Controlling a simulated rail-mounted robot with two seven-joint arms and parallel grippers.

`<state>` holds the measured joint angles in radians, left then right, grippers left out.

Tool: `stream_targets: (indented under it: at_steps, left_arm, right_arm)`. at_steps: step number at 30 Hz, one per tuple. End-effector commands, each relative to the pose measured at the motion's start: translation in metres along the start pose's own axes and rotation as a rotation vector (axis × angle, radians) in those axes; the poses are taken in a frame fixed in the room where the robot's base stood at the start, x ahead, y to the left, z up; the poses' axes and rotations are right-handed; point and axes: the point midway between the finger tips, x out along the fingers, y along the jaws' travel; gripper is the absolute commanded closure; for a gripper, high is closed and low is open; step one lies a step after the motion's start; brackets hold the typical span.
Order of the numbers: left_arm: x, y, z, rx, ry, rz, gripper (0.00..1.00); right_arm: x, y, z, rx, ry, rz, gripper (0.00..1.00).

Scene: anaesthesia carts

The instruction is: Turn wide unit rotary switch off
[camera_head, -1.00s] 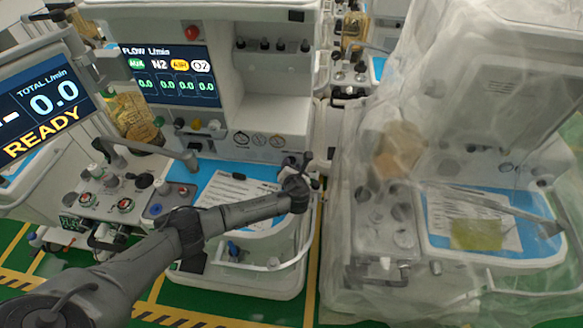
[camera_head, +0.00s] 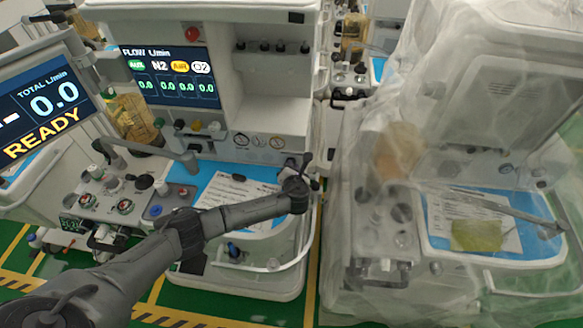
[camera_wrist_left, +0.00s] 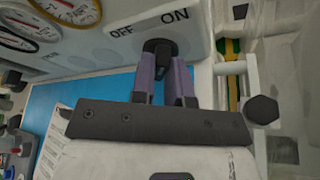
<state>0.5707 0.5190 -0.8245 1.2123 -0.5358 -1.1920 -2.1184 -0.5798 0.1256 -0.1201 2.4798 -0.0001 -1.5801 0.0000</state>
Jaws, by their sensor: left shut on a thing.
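The wide unit (camera_head: 262,105) is the white anaesthesia machine in the middle of the head view. Its black rotary switch (camera_wrist_left: 158,46) sits on the white panel in the left wrist view, between the printed words OFF and ON. My left gripper (camera_wrist_left: 161,62) is shut on the switch, with one purple finger on each side. The fingers hide part of the knob, so I cannot tell its exact angle. In the head view my left gripper (camera_head: 304,165) is at the right end of the unit's front panel, and the switch is hard to make out there. My right gripper is not in view.
A plastic-covered machine (camera_head: 450,150) stands close on the right. A blue work surface with a paper sheet (camera_head: 238,190) lies below the panel, under my left arm. Round gauges (camera_wrist_left: 35,25) are left of the switch. A monitor (camera_head: 45,105) stands at the far left.

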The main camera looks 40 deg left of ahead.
Motion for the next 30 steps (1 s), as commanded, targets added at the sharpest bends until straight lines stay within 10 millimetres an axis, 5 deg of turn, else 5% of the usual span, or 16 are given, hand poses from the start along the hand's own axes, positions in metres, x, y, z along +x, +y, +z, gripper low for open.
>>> stream_targets:
  at_steps: [18, 30]
  left_arm:
    - [-0.001, 0.006, 0.0, -0.381, 0.003, -0.159, 1.0]
    - [0.002, 0.008, -0.005, -0.731, 0.001, -0.303, 1.0]
  right_arm:
    - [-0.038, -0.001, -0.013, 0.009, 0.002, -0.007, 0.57]
    - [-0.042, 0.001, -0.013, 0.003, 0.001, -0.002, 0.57]
